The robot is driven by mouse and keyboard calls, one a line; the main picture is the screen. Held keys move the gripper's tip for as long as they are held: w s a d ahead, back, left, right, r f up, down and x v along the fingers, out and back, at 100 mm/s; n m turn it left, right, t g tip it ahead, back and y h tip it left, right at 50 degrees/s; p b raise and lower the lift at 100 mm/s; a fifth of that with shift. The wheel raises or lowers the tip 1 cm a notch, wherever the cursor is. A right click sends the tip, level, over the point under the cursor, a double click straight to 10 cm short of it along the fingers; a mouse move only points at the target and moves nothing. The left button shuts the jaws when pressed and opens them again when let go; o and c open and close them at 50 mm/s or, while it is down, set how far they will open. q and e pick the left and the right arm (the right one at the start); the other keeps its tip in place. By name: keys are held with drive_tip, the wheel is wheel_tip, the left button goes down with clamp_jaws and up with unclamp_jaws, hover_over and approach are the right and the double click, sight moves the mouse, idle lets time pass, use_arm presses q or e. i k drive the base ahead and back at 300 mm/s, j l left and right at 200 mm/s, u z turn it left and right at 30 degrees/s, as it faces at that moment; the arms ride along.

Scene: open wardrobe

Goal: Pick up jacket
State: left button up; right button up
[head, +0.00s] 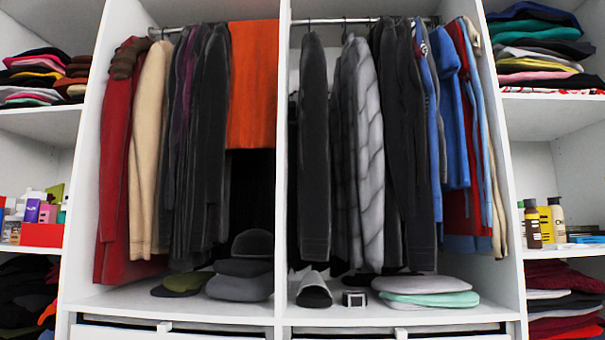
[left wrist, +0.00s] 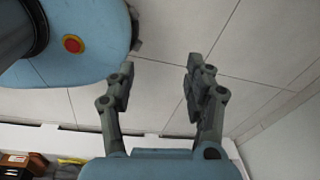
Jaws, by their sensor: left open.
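Several jackets and other garments hang from two rails in the open wardrobe in the head view. In the right section hang a black jacket (head: 315,150), a grey quilted jacket (head: 366,140) and blue garments (head: 452,110). In the left section hang a red garment (head: 115,170), a cream one (head: 149,150) and dark ones (head: 205,140). Which one the task means I cannot tell. My left gripper (left wrist: 163,80) shows in the left wrist view, open and empty, over a tiled floor and away from the clothes. My right gripper is not in view.
A white divider (head: 281,200) separates the hanging sections. Side shelves hold folded clothes (head: 540,50) and bottles (head: 545,220). An orange cloth (head: 253,85) hangs left of the divider.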

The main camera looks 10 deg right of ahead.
sight(314, 205)
drive_tip(key=i+j+z, duration=0.2)
drive_tip(key=z, duration=0.25)
drive_tip(key=i+j+z, duration=0.2)
drive_tip(key=z, duration=0.2)
